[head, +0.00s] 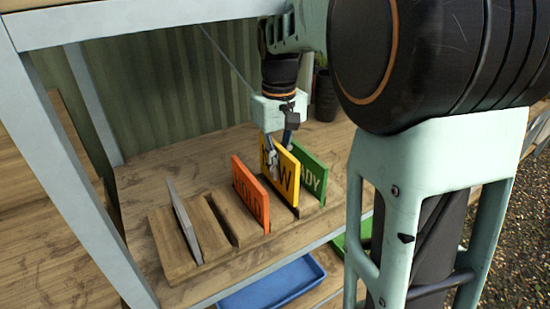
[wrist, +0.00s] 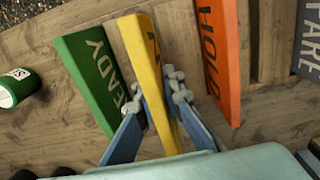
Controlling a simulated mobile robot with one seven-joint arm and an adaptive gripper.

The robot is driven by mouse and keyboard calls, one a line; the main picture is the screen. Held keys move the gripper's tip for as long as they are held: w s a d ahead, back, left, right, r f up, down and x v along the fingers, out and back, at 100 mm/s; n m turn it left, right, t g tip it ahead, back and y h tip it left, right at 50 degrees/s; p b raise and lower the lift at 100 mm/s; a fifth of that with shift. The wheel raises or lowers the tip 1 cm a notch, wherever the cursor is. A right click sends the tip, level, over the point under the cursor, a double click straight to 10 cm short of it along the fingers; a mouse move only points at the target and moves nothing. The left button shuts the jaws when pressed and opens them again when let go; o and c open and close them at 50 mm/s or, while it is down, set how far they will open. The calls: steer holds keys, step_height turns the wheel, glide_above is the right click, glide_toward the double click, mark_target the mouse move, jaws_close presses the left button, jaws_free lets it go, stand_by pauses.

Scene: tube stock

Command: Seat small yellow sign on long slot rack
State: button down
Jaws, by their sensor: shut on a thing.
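The small yellow sign (head: 287,178) stands upright between the orange sign and the green sign; it also shows in the wrist view (wrist: 150,65). My gripper (head: 275,150) is shut on its upper part from above, one finger on each face, as the wrist view shows (wrist: 160,92). The long wooden slot rack (head: 172,252) lies under the signs on the shelf. The yellow sign's lower edge is at the rack, in line with the slot between its neighbours. I cannot tell whether it rests fully in the slot.
The orange HOLD sign (head: 250,195) is close on the left and the green READY sign (head: 312,172) close on the right. A grey sign (head: 185,222) leans at the rack's left end. A blue tray (head: 272,284) sits below.

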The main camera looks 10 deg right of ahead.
mark_target(278, 145)
steer(key=shift+f+b, duration=1.5)
steer(key=shift+f, duration=0.4)
steer(key=shift+f, duration=0.2)
steer(key=c, duration=2)
jaws_free()
steer(key=shift+o, duration=0.2)
steer(key=shift+r, duration=0.1)
step_height(278, 145, up, 7)
steer(key=shift+r, duration=0.15)
